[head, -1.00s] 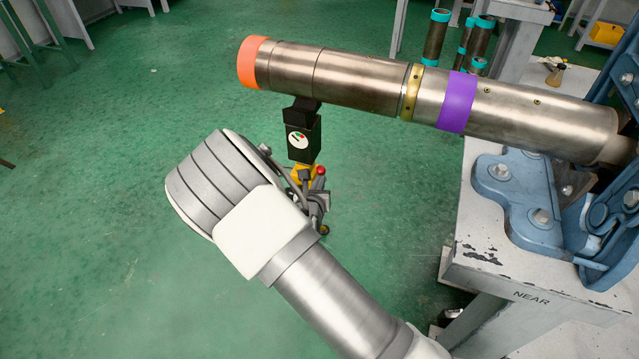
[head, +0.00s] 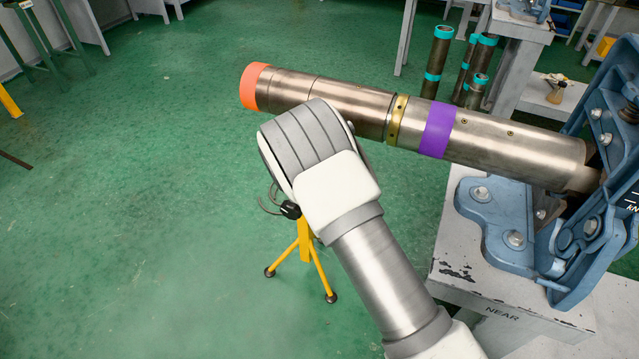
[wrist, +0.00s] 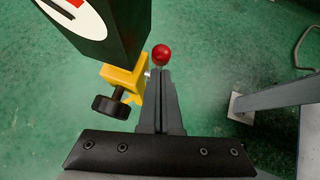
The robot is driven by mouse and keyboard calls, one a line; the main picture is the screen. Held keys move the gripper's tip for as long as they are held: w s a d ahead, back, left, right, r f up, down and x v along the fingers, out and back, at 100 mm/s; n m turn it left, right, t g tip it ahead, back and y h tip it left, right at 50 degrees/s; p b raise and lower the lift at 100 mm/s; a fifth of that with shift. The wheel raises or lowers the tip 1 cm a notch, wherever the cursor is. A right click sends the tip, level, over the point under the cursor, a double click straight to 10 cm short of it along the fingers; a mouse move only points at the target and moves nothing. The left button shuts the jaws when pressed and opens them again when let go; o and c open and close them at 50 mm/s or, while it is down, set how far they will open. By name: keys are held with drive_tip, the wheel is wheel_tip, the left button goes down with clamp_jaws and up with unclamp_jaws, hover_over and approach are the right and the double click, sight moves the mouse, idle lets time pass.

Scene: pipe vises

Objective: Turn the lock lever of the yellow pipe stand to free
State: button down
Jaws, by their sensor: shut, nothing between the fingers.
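The yellow pipe stand (head: 305,241) stands on the floor under the pipe's free end; the head view shows its yellow legs and a black knob (head: 290,210), while my arm hides its upper part. In the wrist view its black head (wrist: 112,30) with a dial is at upper left, above a yellow collar (wrist: 124,80) with the black knob (wrist: 112,107). A red ball (wrist: 161,55), seemingly the lock lever's end, shows just beyond the fingertips. My gripper (wrist: 158,76) is shut and empty, right of the collar. I cannot tell whether it touches the lever.
The steel pipe (head: 345,98), with orange, brass and purple bands, runs from above the stand to a blue vise (head: 520,235) on a grey bench (head: 450,265) at right. Several teal-ringed pipes (head: 438,62) stand behind.

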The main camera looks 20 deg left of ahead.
drive_tip(key=shift+w+r+g+p, duration=0.2)
drive_tip(key=shift+w+g+p, duration=0.1)
drive_tip(key=shift+p, duration=0.05)
drive_tip(key=shift+r, duration=0.1)
idle(0.5)
drive_tip(key=shift+r+p, duration=0.55)
drive_tip(key=shift+r, duration=0.1)
